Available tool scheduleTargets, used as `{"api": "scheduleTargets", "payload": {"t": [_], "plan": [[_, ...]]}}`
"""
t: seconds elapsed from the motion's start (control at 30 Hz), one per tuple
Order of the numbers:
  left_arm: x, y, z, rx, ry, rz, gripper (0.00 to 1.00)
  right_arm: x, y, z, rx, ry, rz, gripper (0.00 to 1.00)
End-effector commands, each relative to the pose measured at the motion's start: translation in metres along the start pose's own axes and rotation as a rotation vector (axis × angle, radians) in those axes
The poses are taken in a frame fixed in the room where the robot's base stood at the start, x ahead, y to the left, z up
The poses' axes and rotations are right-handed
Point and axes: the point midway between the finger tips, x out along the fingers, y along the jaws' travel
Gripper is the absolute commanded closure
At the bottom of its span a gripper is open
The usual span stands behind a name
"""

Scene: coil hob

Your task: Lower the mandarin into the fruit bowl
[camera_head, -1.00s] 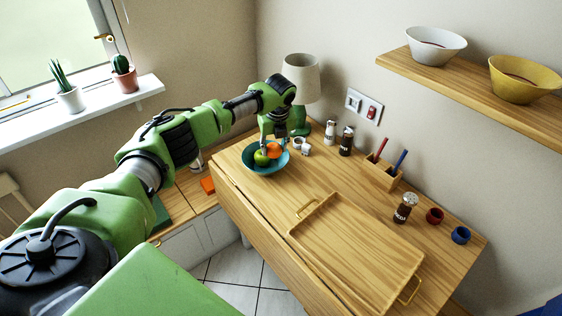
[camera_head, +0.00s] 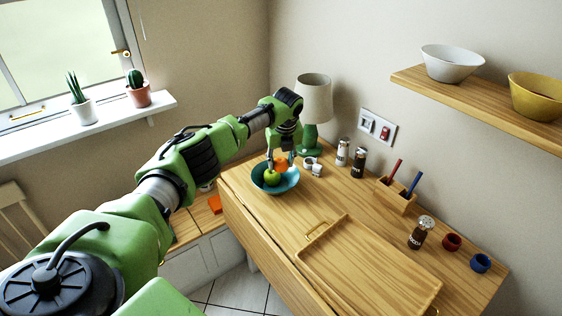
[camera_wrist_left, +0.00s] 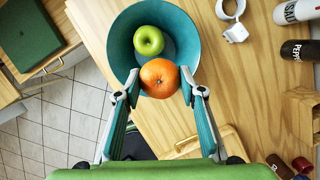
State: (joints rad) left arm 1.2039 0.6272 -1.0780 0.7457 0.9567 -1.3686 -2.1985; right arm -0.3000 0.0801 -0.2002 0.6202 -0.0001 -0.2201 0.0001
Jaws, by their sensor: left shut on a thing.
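The orange mandarin (camera_head: 281,164) is held between the fingers of my left gripper (camera_head: 281,158), over the back part of the teal fruit bowl (camera_head: 290,182). A green apple (camera_head: 271,178) lies in the bowl, in front of the mandarin. In the left wrist view the mandarin (camera_wrist_left: 160,79) sits between the two teal fingers and overlaps the near rim of the bowl (camera_wrist_left: 186,30). The apple (camera_wrist_left: 149,40) is just beyond it. I cannot tell whether the mandarin touches the bowl or apple. My right gripper is not in view.
A wooden tray (camera_head: 370,262) lies toward the front. A shelf with bowls (camera_head: 451,64) hangs at upper right.

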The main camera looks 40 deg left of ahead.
Motion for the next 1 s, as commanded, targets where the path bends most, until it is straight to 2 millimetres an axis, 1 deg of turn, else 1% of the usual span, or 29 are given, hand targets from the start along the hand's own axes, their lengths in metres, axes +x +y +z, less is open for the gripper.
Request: {"api": "scheduleTargets", "payload": {"t": [0.27,1.0], "plan": [[0.004,0.000,-0.001,0.000,0.000,0.000,0.85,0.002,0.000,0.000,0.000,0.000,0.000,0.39],[0.039,0.000,-0.011,-0.001,0.000,-0.001,0.85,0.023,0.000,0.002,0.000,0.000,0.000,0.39]]}}
